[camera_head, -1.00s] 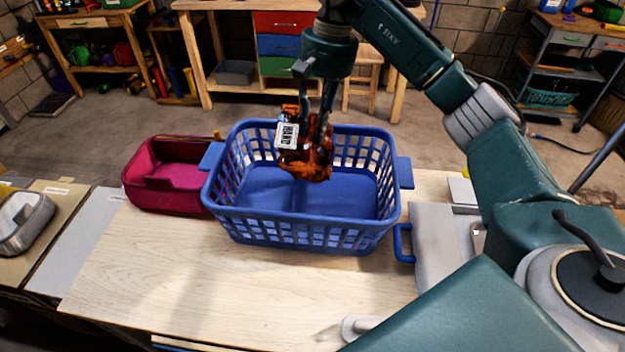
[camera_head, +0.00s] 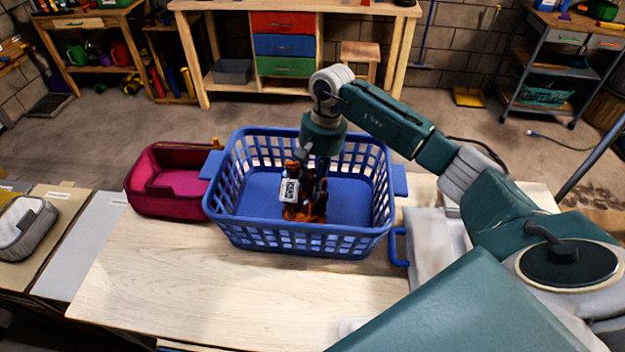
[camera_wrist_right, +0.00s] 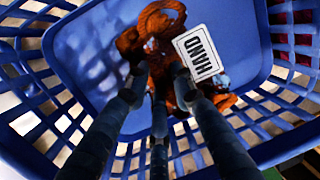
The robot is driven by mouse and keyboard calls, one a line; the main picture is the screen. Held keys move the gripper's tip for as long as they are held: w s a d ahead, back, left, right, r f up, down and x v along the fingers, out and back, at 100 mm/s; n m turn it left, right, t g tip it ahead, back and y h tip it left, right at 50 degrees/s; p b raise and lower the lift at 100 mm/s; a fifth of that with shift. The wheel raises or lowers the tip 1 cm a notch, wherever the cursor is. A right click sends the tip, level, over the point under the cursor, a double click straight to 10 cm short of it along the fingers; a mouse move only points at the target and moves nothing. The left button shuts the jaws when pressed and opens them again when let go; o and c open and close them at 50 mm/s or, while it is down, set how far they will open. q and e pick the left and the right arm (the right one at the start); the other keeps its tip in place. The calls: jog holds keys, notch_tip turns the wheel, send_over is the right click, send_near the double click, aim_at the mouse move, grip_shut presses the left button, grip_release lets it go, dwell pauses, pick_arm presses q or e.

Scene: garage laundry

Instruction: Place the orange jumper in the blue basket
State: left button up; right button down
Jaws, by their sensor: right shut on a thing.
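The blue basket (camera_head: 300,240) stands upright on the wooden table, with tall slatted walls and an open top. My right gripper (camera_head: 313,192) reaches down inside it, near the middle. It is shut on the orange jumper (camera_head: 304,212), a crumpled knit bundle with a white "HAND" tag (camera_head: 289,190). In the right wrist view the jumper (camera_wrist_right: 155,48) sits between the dark fingers (camera_wrist_right: 165,85), with the basket's blue floor (camera_wrist_right: 95,55) behind it. Whether the jumper touches the floor is hard to tell. My left gripper is not in view.
A crimson bin (camera_head: 165,200) stands against the basket's left side. A grey container (camera_head: 28,228) lies at the far left. A light-coloured tray with a blue handle (camera_head: 398,247) is to the basket's right. The front of the wooden tabletop (camera_head: 200,290) is clear.

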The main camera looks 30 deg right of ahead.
jog(key=c, duration=1.7)
grip_release()
jog(key=shift+o, duration=1.1)
jog(key=shift+r, duration=0.2)
notch_tip(320, 180, up, 12)
jog(key=d+b, duration=0.2)
jog(key=b, duration=0.2)
jog(key=shift+f, duration=0.2)
